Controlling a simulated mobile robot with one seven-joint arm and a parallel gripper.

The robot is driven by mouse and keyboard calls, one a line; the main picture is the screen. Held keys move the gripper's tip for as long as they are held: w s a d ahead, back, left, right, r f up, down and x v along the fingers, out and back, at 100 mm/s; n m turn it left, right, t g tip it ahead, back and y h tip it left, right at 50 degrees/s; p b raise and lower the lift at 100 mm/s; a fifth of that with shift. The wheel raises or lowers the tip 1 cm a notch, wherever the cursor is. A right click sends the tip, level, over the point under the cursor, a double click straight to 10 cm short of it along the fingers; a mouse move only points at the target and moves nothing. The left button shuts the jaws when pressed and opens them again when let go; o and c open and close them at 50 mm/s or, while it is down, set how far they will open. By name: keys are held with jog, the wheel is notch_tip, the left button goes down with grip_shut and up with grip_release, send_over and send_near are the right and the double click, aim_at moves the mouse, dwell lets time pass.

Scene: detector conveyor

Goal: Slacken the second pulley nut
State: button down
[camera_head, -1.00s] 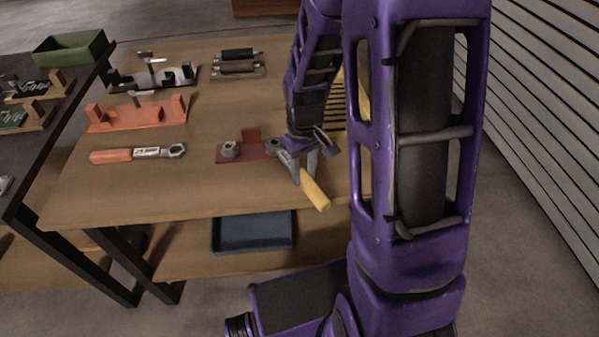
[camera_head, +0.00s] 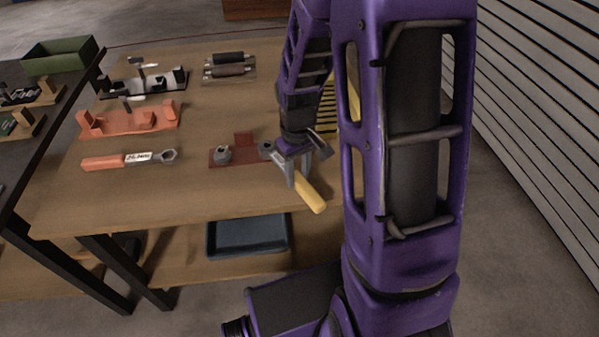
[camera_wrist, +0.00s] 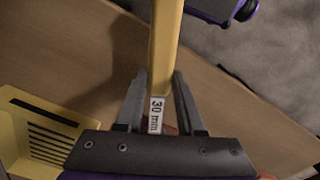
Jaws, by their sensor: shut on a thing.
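A dark red plate (camera_head: 245,141) lies on the wooden table with two grey pulley nuts on it, a left one (camera_head: 223,153) and a right one (camera_head: 266,148). My gripper (camera_head: 298,178) is shut on the yellow handle of a wrench (camera_head: 312,197), just right of the right nut. The handle also shows between the fingers in the wrist view (camera_wrist: 164,60), with a "30 mm" label. The wrist view does not show the nuts.
An orange-handled wrench (camera_head: 105,163) lies left of the plate. An orange fixture (camera_head: 125,121), a black fixture (camera_head: 150,82) and a holder with dark rollers (camera_head: 230,69) stand behind. A yellow slotted holder (camera_wrist: 35,130) is near my gripper. A blue tray (camera_head: 248,237) sits below the tabletop.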

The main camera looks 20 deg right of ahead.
jog(key=shift+c, duration=2.2)
grip_release()
